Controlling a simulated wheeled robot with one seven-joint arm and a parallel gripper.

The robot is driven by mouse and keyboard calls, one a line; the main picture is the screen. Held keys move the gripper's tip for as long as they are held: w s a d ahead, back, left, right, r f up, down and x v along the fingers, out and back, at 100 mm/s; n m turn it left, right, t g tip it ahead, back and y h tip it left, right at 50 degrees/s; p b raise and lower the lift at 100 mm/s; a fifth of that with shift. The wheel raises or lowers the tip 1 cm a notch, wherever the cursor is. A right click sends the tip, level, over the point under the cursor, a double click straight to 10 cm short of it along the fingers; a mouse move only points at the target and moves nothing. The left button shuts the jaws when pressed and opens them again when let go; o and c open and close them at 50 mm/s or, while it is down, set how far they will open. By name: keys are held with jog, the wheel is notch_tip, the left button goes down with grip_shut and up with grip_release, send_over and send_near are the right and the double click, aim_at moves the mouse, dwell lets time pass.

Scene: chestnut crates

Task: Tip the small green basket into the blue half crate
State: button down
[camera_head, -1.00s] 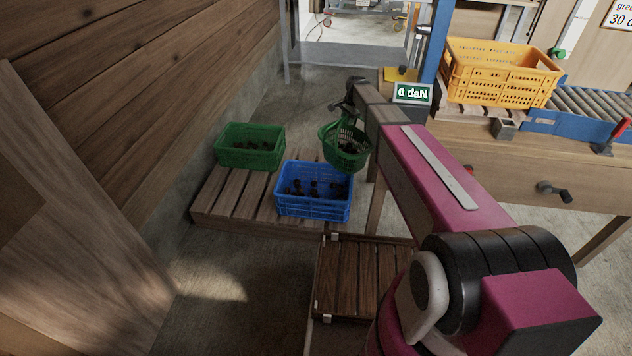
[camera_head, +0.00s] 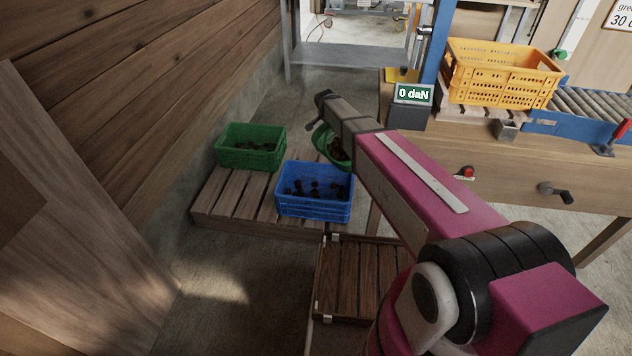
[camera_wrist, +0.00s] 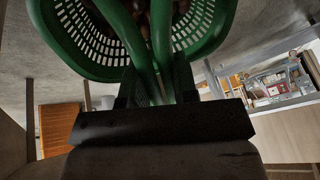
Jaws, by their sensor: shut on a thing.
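The small green basket (camera_head: 322,143) hangs in the air behind and above the far right corner of the blue half crate, partly hidden by my arm. Dark brown contents show inside it, and it looks tilted. In the wrist view the basket (camera_wrist: 88,38) fills the top, with its green handle bars running down to my gripper (camera_wrist: 155,85). The blue half crate (camera_head: 314,207) stands on a wooden pallet, with several dark chestnuts inside.
A larger green crate (camera_head: 250,159) with dark contents stands left of the blue one on the pallet (camera_head: 227,202). A bench with a yellow crate (camera_head: 500,85) and a display reading 0 daN (camera_head: 413,94) is to the right. A wooden wall (camera_head: 150,80) bounds the left.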

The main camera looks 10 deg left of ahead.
jog(key=shift+t+h, duration=0.8)
jog(key=s+a, duration=0.1)
jog(key=s+a+f, duration=0.1)
jog(key=s+a, duration=0.1)
jog(key=shift+s+a+f, duration=0.25)
jog(key=shift+s+a, duration=0.1)
jog(key=shift+s+a+f+t+h, duration=0.6)
jog(key=shift+s+a+f+t, duration=0.1)
jog(key=shift+s+a+f, duration=0.15)
jog(key=shift+s+a+f, duration=0.1)
jog(key=shift+s+a, duration=0.15)
jog(key=shift+s+a+f+n+t+h, duration=0.3)
jog(key=shift+f+t, duration=0.15)
jog(key=shift+t, duration=0.05)
jog(key=shift+s+a+f, duration=0.2)
jog(key=shift+s+a+f+h, duration=0.15)
jog(key=shift+f+h, duration=0.05)
jog(key=shift+h, duration=0.1)
jog(key=shift+s+a+f+t+p, duration=0.15)
jog(key=shift+f+t+p, duration=0.15)
jog(key=shift+t, duration=0.1)
jog(key=shift+s+a+f+h, duration=0.15)
jog(key=shift+a+h, duration=0.05)
jog(key=shift+h, duration=0.1)
jog(key=shift+s+a+f+t, duration=0.3)
jog(key=shift+f+t, duration=0.1)
jog(key=shift+f, duration=0.1)
